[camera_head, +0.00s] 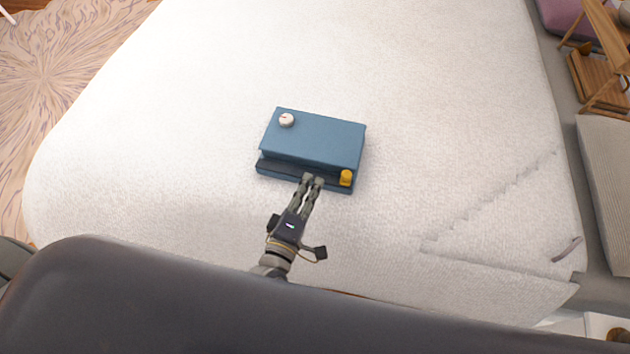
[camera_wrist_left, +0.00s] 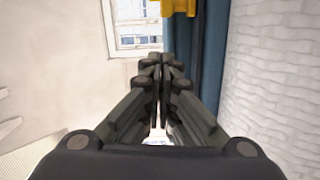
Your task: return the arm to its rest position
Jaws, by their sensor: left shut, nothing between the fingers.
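My left gripper (camera_head: 314,179) reaches in from the bottom of the head view, over a white textured surface (camera_head: 440,110). Its fingers are shut with nothing between them. The fingertips are at the near edge of a blue box-like device (camera_head: 315,138), close to its dark front strip; I cannot tell if they touch. The device has a round white dial (camera_head: 286,120) on top and a yellow knob (camera_head: 346,178) at its front right, just right of the fingertips. In the left wrist view the shut fingers (camera_wrist_left: 162,65) show beside the device's blue side (camera_wrist_left: 207,60). My right gripper is not in view.
The white surface is clear around the device. A wooden rack (camera_head: 597,75) and a grey ribbed cushion (camera_head: 608,170) lie at the right. A patterned rug (camera_head: 50,75) is on the floor at the left. The wrist view shows a window (camera_wrist_left: 135,25).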

